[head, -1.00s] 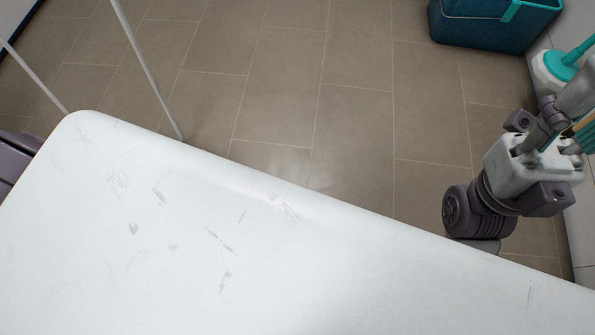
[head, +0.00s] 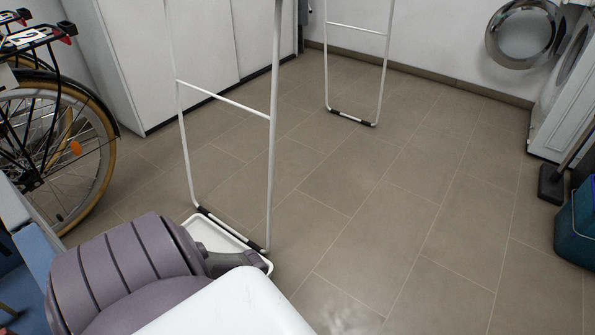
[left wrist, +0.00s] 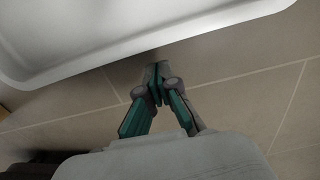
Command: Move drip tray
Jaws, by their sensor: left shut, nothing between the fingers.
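The white drip tray (head: 212,236) lies on the floor in the lower left of the head view, next to the foot of a white rack frame. My left arm covers much of its near side. In the left wrist view the tray (left wrist: 125,35) fills the upper part, with its rim running across. My left gripper (left wrist: 157,72) is shut and empty just outside the rim. I cannot tell if it touches the tray. My right gripper is not in view.
The rack's near leg frame (head: 272,150) stands by the tray and its far frame (head: 382,65) is further back. A bicycle (head: 60,150) is at left, before a white cabinet (head: 150,60). An open appliance door (head: 522,35) and a blue bucket (head: 580,225) are at right. The middle floor is clear.

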